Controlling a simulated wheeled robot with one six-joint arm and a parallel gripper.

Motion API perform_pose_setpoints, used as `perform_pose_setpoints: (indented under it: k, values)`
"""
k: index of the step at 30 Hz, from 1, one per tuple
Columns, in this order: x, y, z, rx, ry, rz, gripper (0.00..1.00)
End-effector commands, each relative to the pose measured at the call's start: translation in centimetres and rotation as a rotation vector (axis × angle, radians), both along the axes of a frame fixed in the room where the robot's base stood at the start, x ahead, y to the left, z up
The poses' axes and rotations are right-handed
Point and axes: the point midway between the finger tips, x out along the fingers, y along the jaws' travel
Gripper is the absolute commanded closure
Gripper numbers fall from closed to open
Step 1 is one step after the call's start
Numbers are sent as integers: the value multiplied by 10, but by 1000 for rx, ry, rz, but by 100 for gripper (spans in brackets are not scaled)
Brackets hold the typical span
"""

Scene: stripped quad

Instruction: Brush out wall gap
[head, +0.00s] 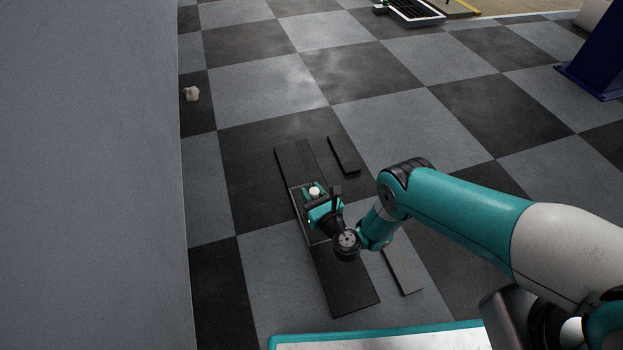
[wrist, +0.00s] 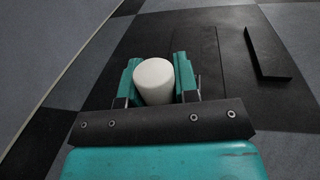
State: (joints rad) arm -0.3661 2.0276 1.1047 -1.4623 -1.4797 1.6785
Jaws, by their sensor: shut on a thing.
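My gripper (head: 322,208) is shut on a white, round-topped object (head: 314,190), also seen between the teal fingers in the wrist view (wrist: 154,80). Its lower part is hidden, so I cannot tell whether it is a brush handle. The gripper is over a long dark panel (head: 345,281) on the floor. The panel's middle is covered by the gripper and wrist. A tall grey wall (head: 90,170) fills the left of the head view, apart from the gripper. I cannot make out a gap in it.
A small pale lump (head: 191,94) lies near the wall. A blue post (head: 600,55) stands at the far right. Checkered floor beyond the panel is mostly clear.

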Motion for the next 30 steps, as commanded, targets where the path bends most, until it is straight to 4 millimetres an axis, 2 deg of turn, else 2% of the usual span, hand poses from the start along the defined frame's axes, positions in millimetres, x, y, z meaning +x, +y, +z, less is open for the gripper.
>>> perform_pose_setpoints:
  k: [1,11,25,30]
  values:
    - [0,1,10,0,-1,1,100]
    - [-1,5,37,0,0,7,100]
    - [-1,6,42,1,0,9,100]
    - [-1,6,67,1,0,9,100]
